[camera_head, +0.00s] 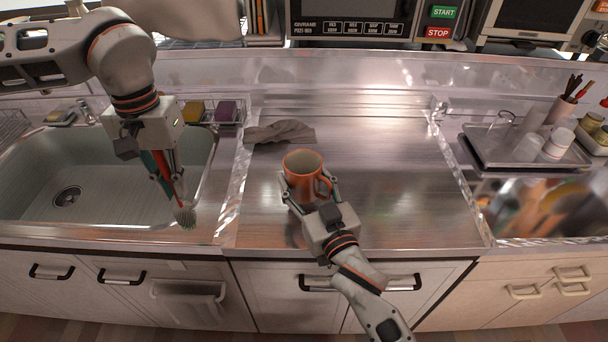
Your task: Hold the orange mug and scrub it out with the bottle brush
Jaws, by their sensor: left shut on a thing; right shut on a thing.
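I cannot tell whether the mug touches the counter. My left gripper (170,185) is shut on the brush handle, over the right edge of the sink. The brush is to the left of the mug and apart from it.
The sink (110,205) is at the left, with yellow and purple sponges (226,110) behind it. A grey cloth (280,132) lies behind the mug. A tray (478,145) with cups stands at the right. The counter right of the mug is clear.

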